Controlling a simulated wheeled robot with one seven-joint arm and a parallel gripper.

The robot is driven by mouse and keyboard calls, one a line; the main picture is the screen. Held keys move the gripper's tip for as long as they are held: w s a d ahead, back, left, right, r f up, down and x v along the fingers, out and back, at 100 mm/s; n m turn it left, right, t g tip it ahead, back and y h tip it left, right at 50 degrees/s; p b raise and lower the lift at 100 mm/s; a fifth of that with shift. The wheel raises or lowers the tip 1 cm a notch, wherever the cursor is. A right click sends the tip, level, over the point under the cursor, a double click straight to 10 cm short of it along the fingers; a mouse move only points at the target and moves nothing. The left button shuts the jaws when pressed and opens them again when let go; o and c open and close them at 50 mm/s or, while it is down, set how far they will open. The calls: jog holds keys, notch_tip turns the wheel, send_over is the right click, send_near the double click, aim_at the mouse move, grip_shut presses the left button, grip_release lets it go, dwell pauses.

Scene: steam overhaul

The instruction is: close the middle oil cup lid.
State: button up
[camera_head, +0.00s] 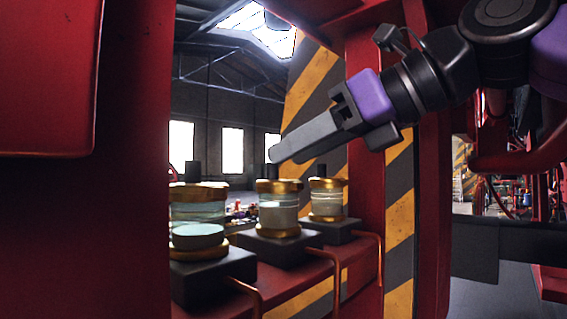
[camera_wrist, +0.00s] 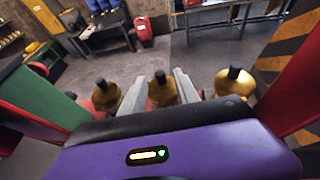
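Three glass oil cups with gold lids and dark knobs stand in a row in the head view. The middle oil cup (camera_head: 279,212) holds pale liquid, and its lid (camera_head: 279,186) appears to sit level on top; I cannot tell whether it is fully closed. My gripper (camera_head: 275,156) slopes down from the right, its tip just above or beside that lid's knob. In the wrist view the fingers of my gripper (camera_wrist: 161,78) are apart, with the middle lid (camera_wrist: 163,95) and its black knob showing between them. Contact cannot be told.
The left cup (camera_head: 198,212) and right cup (camera_head: 327,200) flank the middle one closely. Copper pipes (camera_head: 334,275) run from the dark cup bases. Red frame posts (camera_head: 365,150) and a striped panel (camera_head: 400,210) stand close to my arm. Benches (camera_wrist: 215,8) are farther off.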

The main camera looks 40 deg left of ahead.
jog(key=v, duration=0.4)
jog(key=shift+d+r+b, duration=0.15)
jog(key=shift+d+b, duration=0.1)
jog(key=shift+b, duration=0.1)
